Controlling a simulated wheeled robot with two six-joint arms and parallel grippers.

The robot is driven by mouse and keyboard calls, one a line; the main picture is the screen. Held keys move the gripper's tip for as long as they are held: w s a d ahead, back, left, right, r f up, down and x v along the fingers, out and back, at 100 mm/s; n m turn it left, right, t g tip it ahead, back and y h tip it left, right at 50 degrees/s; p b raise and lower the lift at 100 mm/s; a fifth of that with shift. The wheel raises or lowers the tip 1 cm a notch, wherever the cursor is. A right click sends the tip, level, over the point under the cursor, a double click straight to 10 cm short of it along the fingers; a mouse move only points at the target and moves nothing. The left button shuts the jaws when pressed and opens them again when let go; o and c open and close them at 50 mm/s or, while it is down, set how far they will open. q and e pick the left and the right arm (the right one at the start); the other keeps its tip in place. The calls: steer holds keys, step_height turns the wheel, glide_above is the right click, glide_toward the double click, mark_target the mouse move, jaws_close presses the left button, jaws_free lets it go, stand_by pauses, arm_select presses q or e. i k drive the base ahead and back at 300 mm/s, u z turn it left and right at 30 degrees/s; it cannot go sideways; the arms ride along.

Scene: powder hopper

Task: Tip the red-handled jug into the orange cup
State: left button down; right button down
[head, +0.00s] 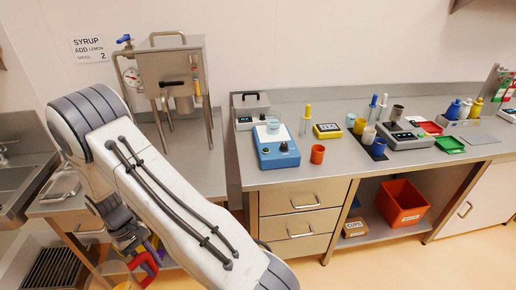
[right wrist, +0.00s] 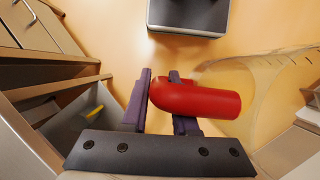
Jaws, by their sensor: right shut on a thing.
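The orange cup (head: 317,153) stands upright on the steel counter, just right of the blue scale. My right gripper (right wrist: 160,78) is shut on the red handle (right wrist: 205,100) of the jug in the right wrist view. The jug's clear body (right wrist: 268,95) shows to the right of the handle; its contents cannot be made out. In the head view my right gripper (head: 128,240) is low at the left, below counter height, with the red handle (head: 143,266) beside it. It is well away from the cup. My left gripper is not in view.
The blue scale (head: 278,150) holds a clear beaker (head: 273,125). A yellow-topped dropper (head: 306,118), a yellow box (head: 327,131) and several small cups stand nearby. A steel hopper (head: 175,70) stands at the back left. An orange bin (head: 402,203) sits on the lower shelf.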

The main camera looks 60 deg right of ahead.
mark_target(318, 150)
steer(key=u, duration=1.15)
steer(key=k, duration=1.05)
steer(key=z, duration=1.3)
